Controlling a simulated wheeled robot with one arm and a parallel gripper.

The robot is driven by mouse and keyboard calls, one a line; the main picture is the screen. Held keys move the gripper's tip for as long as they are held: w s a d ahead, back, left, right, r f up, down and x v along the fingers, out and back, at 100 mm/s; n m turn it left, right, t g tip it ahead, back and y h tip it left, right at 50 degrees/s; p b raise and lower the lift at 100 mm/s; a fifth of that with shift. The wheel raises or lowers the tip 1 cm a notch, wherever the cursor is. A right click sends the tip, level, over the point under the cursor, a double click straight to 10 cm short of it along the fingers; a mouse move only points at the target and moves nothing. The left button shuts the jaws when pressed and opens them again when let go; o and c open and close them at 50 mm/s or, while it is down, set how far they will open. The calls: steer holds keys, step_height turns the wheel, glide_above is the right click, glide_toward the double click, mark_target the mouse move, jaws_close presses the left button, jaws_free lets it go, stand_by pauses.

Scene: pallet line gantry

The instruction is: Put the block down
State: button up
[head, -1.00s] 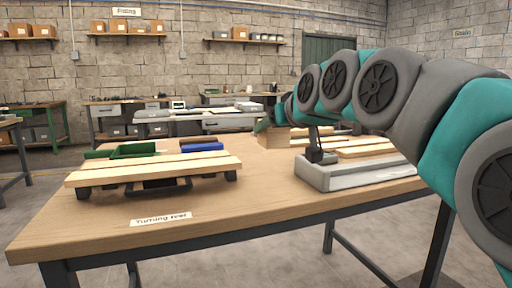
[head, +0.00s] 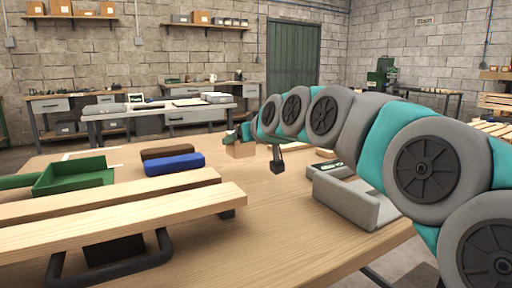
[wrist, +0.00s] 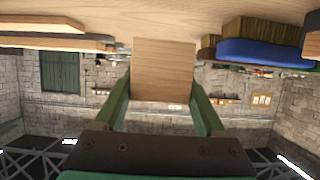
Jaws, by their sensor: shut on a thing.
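My gripper (wrist: 160,102) is shut on a pale wooden block (wrist: 163,70), with one green finger on each side of it. In the head view my gripper (head: 246,131) is at the far end of my arm, and the block (head: 240,150) shows low over the far part of the wooden table (head: 270,215). In the wrist view, which is upside down, the tabletop lies along the top edge and meets the block's edge in the picture. I cannot tell whether the block touches the table.
A blue block (head: 174,164) and a brown block (head: 168,152) lie left of the held block. A green tray (head: 72,176) is farther left. A slatted pallet (head: 120,220) fills the near left. A grey tray (head: 355,200) stands at right. Bare tabletop lies between.

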steer(key=w+d, duration=0.1)
steer(key=w, duration=0.5)
steer(key=w+d+f+p, duration=0.1)
steer(key=w, duration=0.2)
steer(key=shift+w+d, duration=0.15)
steer(key=shift+d, duration=0.2)
steer(key=shift+w+d, duration=0.15)
steer(key=shift+w, duration=0.25)
steer(key=shift+w+d+f, duration=0.1)
steer(key=shift+f, duration=0.05)
steer(key=shift+f+p, duration=0.3)
steer(key=shift+f, duration=1.4)
steer(key=shift+f, duration=0.1)
steer(key=o, duration=1.4)
